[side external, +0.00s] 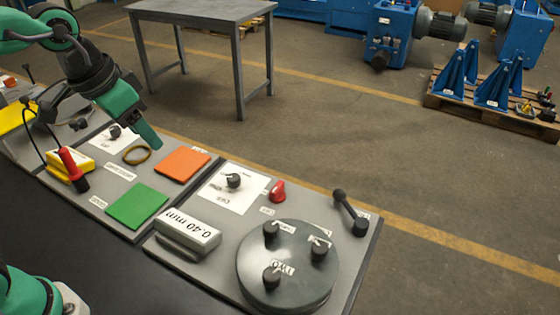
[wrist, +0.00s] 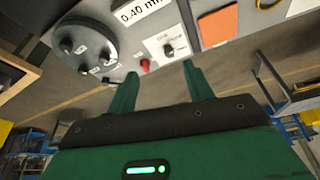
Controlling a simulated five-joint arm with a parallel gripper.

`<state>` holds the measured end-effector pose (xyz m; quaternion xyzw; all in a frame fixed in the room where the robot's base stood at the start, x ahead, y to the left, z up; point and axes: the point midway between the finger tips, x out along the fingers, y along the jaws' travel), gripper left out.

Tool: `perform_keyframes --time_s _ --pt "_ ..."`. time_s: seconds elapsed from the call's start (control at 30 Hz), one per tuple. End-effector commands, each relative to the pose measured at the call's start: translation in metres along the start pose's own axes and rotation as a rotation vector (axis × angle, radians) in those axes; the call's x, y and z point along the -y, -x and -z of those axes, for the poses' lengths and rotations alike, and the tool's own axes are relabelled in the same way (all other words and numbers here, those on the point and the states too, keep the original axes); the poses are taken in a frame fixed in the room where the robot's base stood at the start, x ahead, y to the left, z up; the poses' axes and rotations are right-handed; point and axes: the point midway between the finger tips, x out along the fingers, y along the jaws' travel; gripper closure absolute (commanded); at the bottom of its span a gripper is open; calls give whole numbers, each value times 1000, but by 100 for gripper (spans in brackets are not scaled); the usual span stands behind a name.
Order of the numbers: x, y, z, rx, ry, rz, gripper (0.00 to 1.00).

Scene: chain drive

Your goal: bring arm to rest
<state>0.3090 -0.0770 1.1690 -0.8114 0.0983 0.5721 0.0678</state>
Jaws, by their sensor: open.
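My green arm reaches in from the upper left in the side external view. My gripper (side external: 152,138) hangs above the back edge of the panels, near the orange square (side external: 182,165), pointing down and to the right. In the wrist view my gripper (wrist: 160,82) has its two green fingers apart with nothing between them. Beyond the fingers are the panel's red knob (wrist: 144,65) and a black knob on a white plate (wrist: 168,48). Whether the fingers touch anything is not clear from the side, but they look raised above the panels.
On the panels are a green square (side external: 137,206), a brown ring (side external: 137,155), a red-handled probe (side external: 73,168), a 0.40 mm block (side external: 188,230), a black lever (side external: 350,213) and a round dark plate (side external: 258,285) with knobs. A grey table (side external: 200,12) stands behind; open floor lies between.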

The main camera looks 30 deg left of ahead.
Motion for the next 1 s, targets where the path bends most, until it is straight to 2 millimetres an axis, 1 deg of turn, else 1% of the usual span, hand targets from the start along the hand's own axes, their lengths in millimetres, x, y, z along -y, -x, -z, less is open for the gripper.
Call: perform_keyframes --time_s 0.03,0.2,0.4,0.5,0.6,0.7,1.0 --pt "8 4 -10 -16 24 9 48" --pt "28 9 -42 -62 92 37 48" --pt "46 9 -78 -112 165 71 48" --pt "51 8 -91 -130 191 85 48" --pt "54 6 -100 -142 209 94 48" --pt "55 5 -104 -148 216 99 48" --pt "55 5 -105 -148 218 99 48"
